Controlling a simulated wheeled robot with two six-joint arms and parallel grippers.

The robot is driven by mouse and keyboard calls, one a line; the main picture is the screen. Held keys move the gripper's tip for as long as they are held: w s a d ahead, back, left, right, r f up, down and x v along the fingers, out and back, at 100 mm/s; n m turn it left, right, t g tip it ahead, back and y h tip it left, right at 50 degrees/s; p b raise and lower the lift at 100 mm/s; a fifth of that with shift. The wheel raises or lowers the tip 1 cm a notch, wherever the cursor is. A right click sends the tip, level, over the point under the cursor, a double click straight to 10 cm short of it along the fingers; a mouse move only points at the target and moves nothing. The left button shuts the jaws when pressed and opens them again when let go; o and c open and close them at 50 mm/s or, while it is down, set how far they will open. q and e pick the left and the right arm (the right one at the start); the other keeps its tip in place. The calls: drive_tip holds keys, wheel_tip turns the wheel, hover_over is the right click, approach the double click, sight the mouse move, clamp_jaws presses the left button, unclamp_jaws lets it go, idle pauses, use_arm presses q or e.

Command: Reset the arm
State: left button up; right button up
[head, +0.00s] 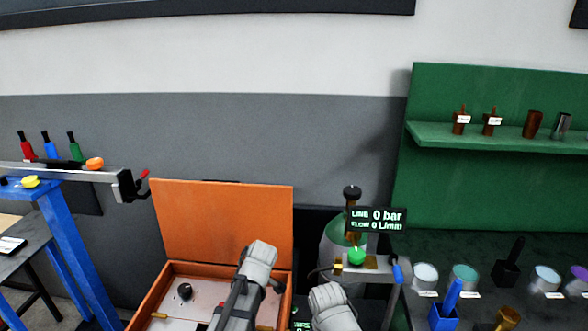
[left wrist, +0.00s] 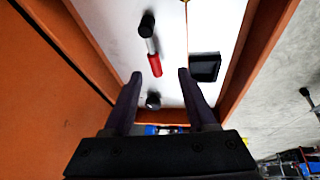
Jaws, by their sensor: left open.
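My left gripper (left wrist: 160,75) is open in the left wrist view, with nothing between its two dark fingers. It is over the white panel inside an orange box. My left arm (head: 257,268) reaches over this orange box (head: 142,308) in the head view and hides part of it. My right arm (head: 333,307) shows at the bottom centre, just right of the left arm. Its gripper is out of the frame.
The box's orange lid (head: 222,225) stands open. A black knob (head: 184,291) sits on the panel. A display (head: 376,219) reads 0 bar. Cups stand at right.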

use_arm(q)
drive_tip(key=s+d+f+m+g+h, duration=0.1)
drive_tip(key=s+d+m+g+h, duration=0.1)
drive_tip(key=s+d+m, duration=1.1)
drive_tip(key=s+m+h, duration=0.1)
drive_tip(key=s+m, duration=0.2)
drive_tip(key=m, duration=0.4)
drive_tip(key=shift+d+f+m, duration=0.15)
drive_tip(key=shift+f+m, duration=0.15)
drive_tip(key=shift+f, duration=0.05)
idle(0.6)
drive_tip(key=shift+c, duration=1)
